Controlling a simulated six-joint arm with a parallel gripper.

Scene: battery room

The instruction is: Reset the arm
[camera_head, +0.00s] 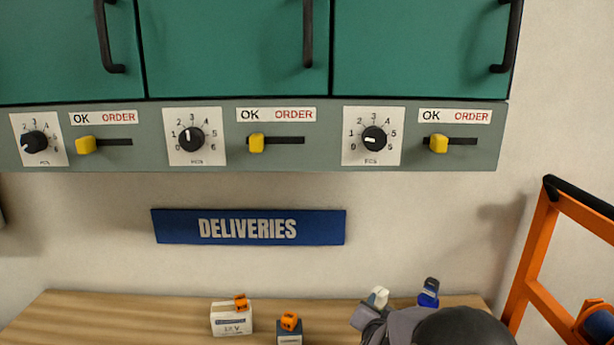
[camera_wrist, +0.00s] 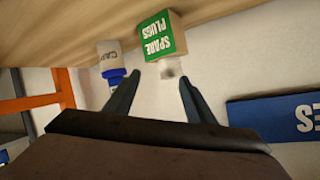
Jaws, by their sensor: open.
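My gripper (camera_wrist: 160,78) is open in the wrist view, its two dark fingers apart. Behind the gap between them is a box with a green "SPARE PLUGS" label (camera_wrist: 160,38). A small pale piece (camera_wrist: 170,70) on that box shows between the fingers; I cannot tell how far off it is, and nothing is visibly gripped. A white container with a blue part (camera_wrist: 112,60) stands beside the box, near one fingertip. In the head view my arm covers part of the bench at the lower right, and the fingertips cannot be made out.
On the wooden bench (camera_head: 110,312) stand a white box (camera_head: 231,320) and a dark box (camera_head: 290,337), both with orange tops. A blue item (camera_head: 428,293) is near my arm. An orange frame (camera_head: 535,260) is at right. Green cabinets (camera_head: 235,50) hang above; the bench's left is clear.

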